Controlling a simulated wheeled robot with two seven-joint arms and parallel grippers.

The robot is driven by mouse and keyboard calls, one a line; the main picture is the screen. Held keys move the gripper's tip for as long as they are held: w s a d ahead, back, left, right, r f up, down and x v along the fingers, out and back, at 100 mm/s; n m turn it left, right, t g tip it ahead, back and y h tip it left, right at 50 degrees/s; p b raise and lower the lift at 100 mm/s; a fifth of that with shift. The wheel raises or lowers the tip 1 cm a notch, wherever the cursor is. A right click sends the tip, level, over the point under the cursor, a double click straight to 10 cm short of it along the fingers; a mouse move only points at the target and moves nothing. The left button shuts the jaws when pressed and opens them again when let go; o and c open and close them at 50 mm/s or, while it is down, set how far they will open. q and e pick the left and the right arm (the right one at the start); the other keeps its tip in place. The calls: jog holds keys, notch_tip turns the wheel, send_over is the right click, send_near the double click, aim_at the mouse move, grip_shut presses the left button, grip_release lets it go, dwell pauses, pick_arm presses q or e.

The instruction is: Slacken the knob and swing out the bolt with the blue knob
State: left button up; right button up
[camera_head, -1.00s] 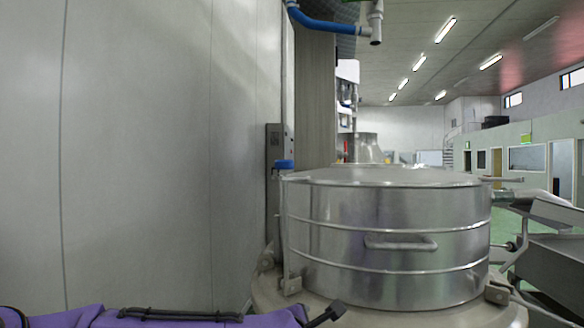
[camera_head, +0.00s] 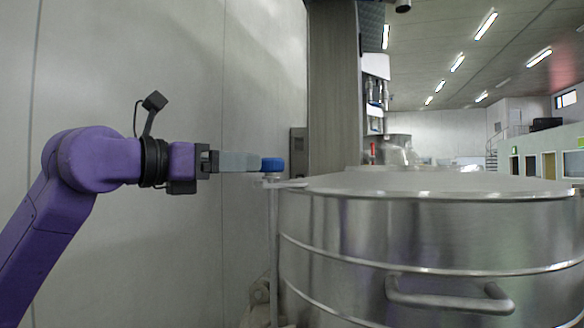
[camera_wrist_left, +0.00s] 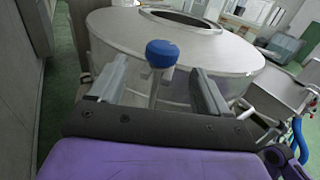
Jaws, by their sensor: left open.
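The blue knob (camera_head: 272,164) sits on top of an upright bolt (camera_head: 274,235) at the left edge of the steel vessel (camera_head: 440,230). The bolt stands in a lug (camera_head: 290,184) at the lid's rim. My left gripper (camera_head: 258,161) points at the knob from the left, at its height. In the left wrist view the blue knob (camera_wrist_left: 162,53) shows ahead, between the lines of the two open fingers (camera_wrist_left: 160,75). The fingers are apart and nothing is held. Whether a fingertip touches the knob I cannot tell. My right gripper does not show.
A steel handle (camera_head: 448,298) sticks out from the vessel's front. A grey wall (camera_head: 150,60) runs along the left, close behind my left arm. A grey box (camera_head: 298,152) and a broad column (camera_head: 334,90) stand behind the knob.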

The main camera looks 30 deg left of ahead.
aim_at(279, 163)
pick_arm(q)
jog(key=p+x, duration=0.3)
jog(key=x, duration=0.6)
jog(key=shift+w+d+r, duration=0.15)
jog(key=shift+w+d, duration=0.15)
jog(key=shift+s, duration=0.1)
jog(key=c, duration=1.4)
jog(key=shift+c, duration=0.2)
jog(key=shift+d, duration=0.1)
